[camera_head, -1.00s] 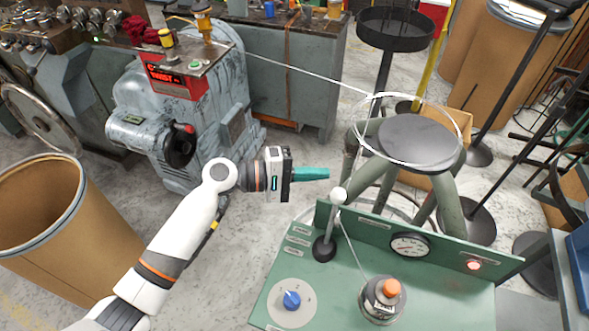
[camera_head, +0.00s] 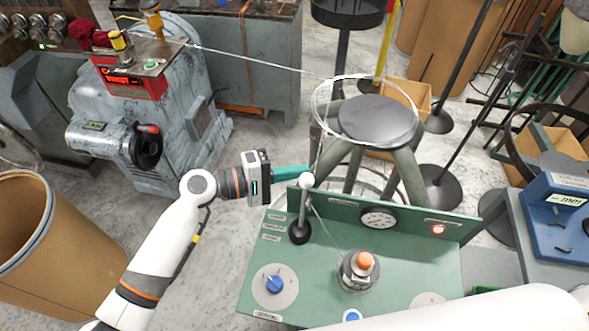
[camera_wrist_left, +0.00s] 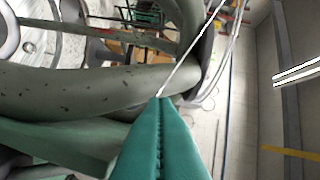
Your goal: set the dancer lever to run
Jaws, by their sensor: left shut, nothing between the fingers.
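The dancer lever (camera_head: 304,203) stands near the back left of the green control panel (camera_head: 340,222). It has a white ball knob and a black boot, stands nearly upright and leans slightly right. My left gripper (camera_head: 304,171) has teal fingers, shut and empty, pointing right just above the knob in the head view. I cannot tell whether they touch it. In the left wrist view the closed fingers (camera_wrist_left: 160,102) are in front of thick green-grey legs, and I cannot make out the lever. Small labels beside the lever are unreadable. My right gripper is out of view.
The panel also carries a blue knob (camera_head: 275,285), a gauge (camera_head: 379,217), a red lamp (camera_head: 438,229) and an orange-topped device (camera_head: 364,262). A round-topped stand (camera_head: 378,120) with a wire loop is just behind. A brown drum (camera_head: 60,245) stands at left.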

